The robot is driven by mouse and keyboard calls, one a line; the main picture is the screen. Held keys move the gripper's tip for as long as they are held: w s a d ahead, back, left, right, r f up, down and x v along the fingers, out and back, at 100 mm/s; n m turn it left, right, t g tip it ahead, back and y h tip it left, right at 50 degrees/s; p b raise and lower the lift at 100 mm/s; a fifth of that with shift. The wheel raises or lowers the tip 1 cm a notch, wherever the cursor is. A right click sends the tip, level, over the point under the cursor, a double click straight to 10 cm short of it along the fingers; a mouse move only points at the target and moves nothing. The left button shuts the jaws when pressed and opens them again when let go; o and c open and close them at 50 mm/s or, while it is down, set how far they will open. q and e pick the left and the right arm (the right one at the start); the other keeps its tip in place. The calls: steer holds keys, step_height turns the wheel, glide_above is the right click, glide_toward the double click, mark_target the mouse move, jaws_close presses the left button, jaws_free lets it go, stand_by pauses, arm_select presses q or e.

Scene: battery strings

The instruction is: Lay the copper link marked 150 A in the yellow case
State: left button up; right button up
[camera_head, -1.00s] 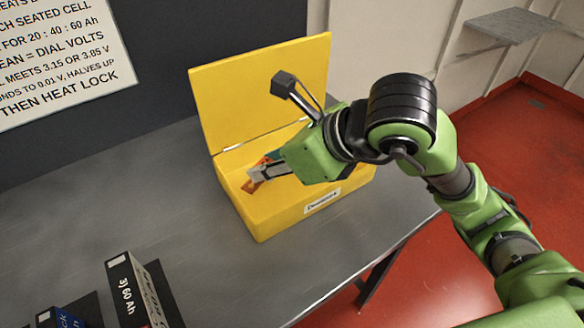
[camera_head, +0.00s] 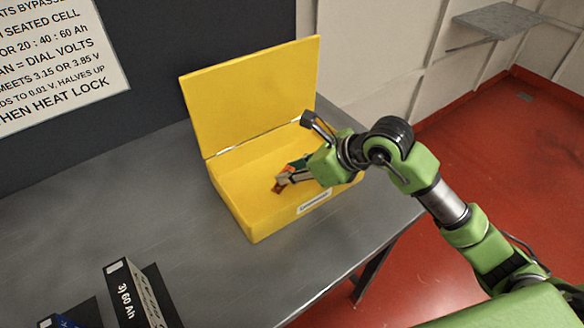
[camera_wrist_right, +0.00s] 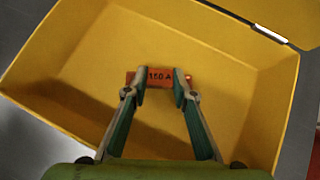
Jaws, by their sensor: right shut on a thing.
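The copper link (camera_wrist_right: 159,77) is a small orange-brown bar marked 150 A; its end also shows in the head view (camera_head: 277,188). My right gripper (camera_wrist_right: 160,84) is shut on it, one finger at each side of the label. In the head view my right gripper (camera_head: 283,181) reaches in from the right, over the open yellow case (camera_head: 231,201). The wrist view shows the link inside the outline of the case (camera_wrist_right: 75,62). Whether the link touches the case floor I cannot tell. My left gripper is not in view.
The case's lid (camera_head: 250,95) stands open at the back. The case is on a grey metal table (camera_head: 120,200), with free room to its left. A black box marked 3) 60 Ah (camera_head: 126,292) is at the table's front left.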

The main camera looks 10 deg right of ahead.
steer(key=shift+f+b, duration=0.2)
steer(key=shift+b, duration=0.1)
steer(key=o, duration=1.1)
steer(key=shift+r, duration=0.1)
steer(key=shift+r+p, duration=0.15)
steer(key=shift+p, duration=0.15)
steer(key=shift+s+d+r, duration=0.15)
steer(key=shift+r, duration=0.05)
steer(key=b+v, duration=0.1)
steer(key=v, duration=1)
steer(key=shift+s+r, duration=0.15)
steer(key=shift+s, duration=0.05)
